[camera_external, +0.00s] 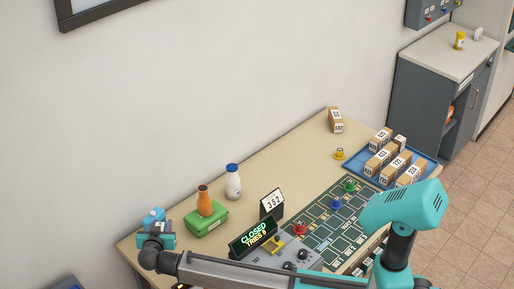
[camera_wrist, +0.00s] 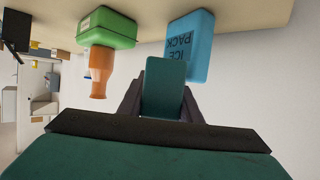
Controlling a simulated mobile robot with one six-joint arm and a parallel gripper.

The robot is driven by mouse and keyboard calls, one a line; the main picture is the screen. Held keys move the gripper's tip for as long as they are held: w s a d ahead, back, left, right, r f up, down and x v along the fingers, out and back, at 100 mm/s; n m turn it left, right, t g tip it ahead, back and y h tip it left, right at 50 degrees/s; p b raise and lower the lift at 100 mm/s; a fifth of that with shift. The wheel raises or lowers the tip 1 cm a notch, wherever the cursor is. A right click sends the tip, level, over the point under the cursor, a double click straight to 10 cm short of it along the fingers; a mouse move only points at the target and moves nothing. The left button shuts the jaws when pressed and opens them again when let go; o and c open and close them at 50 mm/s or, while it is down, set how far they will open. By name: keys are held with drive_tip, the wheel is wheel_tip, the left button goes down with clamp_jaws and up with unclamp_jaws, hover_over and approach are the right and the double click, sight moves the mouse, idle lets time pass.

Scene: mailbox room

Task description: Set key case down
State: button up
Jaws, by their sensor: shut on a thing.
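My gripper (camera_external: 158,230) is at the left end of the table, beside the blue ice pack (camera_external: 153,215). In the wrist view its two dark fingers (camera_wrist: 163,105) are shut on a dark teal block, apparently the key case (camera_wrist: 163,82). The held case overlaps the ice pack's near edge in that view; I cannot tell whether they touch. In the outside view the case is mostly hidden by the gripper. The ice pack (camera_wrist: 190,45) and a green box (camera_wrist: 108,28) with an orange bottle (camera_wrist: 100,65) show beyond the fingers, upside down.
The green box (camera_external: 208,224) with the orange bottle (camera_external: 204,200) stands right of my gripper. A blue tray (camera_external: 366,176) holds several parcels. The table's back middle (camera_external: 290,165) is bare.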

idle(0.3)
drive_tip(key=shift+f+p, duration=0.65)
drive_tip(key=shift+f, duration=2.45)
drive_tip(key=shift+f, duration=0.15)
drive_tip(key=shift+f+p, duration=0.4)
drive_tip(key=shift+f, duration=1.3)
drive_tip(key=shift+f, duration=0.15)
drive_tip(key=o, duration=0.7)
drive_tip(key=shift+c, duration=0.2)
drive_tip(key=shift+o, duration=0.8)
drive_tip(key=shift+r, duration=0.2)
